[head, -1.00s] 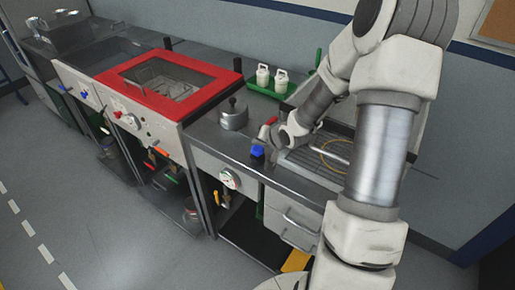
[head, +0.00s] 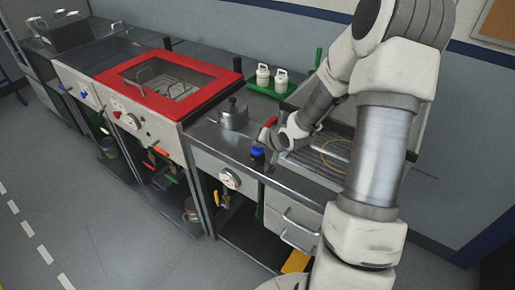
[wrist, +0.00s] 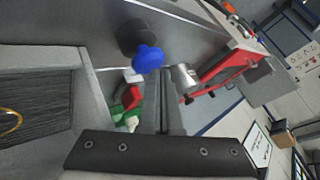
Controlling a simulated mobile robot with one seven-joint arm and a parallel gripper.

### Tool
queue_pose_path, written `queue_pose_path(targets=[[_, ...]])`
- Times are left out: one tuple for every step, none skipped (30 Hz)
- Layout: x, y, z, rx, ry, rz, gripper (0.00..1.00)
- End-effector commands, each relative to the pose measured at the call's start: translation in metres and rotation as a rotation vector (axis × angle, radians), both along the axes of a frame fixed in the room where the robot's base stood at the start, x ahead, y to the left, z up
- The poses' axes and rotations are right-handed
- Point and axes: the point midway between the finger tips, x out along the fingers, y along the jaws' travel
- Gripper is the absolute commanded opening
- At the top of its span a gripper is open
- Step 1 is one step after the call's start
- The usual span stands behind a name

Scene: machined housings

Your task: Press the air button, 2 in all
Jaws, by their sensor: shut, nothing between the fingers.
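A blue knob-shaped button (head: 257,152) on a dark round base stands near the front edge of the steel counter. It also shows in the wrist view (wrist: 148,59), above and a little left of the fingers. No label is readable, so I cannot tell for sure that it is the air button. My gripper (wrist: 172,105) is shut and empty, its fingers side by side at the lower middle of the wrist view. In the head view my wrist is just right of the blue button. I see no clear contact with it; the fingertips are hard to make out there.
A red handle (head: 270,122) stands behind the blue button. A metal pot (head: 233,116) is to its left. A red-framed basin (head: 205,78) is further left. White bottles (head: 263,75) stand in a green holder behind. A gauge (head: 230,179) sits on the front panel below.

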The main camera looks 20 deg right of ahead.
Motion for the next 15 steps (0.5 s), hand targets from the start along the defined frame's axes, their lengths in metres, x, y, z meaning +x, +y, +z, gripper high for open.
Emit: queue_pose_path(targets=[[0.0,0.0001,-0.0013,0.0,0.0,0.0,0.0],[0.0,0.0001,-0.0017,0.0,0.0,0.0,0.0],[0.0,0.0,-0.0022,0.0,0.0,0.0,0.0],[0.0,0.0001,-0.0025,0.0,0.0,0.0,0.0],[0.0,0.0001,-0.0029,0.0,0.0,0.0,0.0],[0.0,0.0,-0.0033,0.0,0.0,0.0,0.0],[0.0,0.0,-0.0037,0.0,0.0,0.0,0.0],[0.0,0.0001,-0.0041,0.0,0.0,0.0,0.0],[0.0,0.0001,-0.0046,0.0,0.0,0.0,0.0],[0.0,0.0001,-0.005,0.0,0.0,0.0,0.0],[0.0,0.0001,-0.0053,0.0,0.0,0.0,0.0],[0.0,0.0001,-0.0058,0.0,0.0,0.0,0.0],[0.0,0.0001,-0.0062,0.001,0.0,-0.001,0.0],[0.0,0.0001,-0.0066,0.0,0.0,0.0,0.0],[-0.0001,0.0001,-0.0071,0.0,0.0,0.0,0.0]])
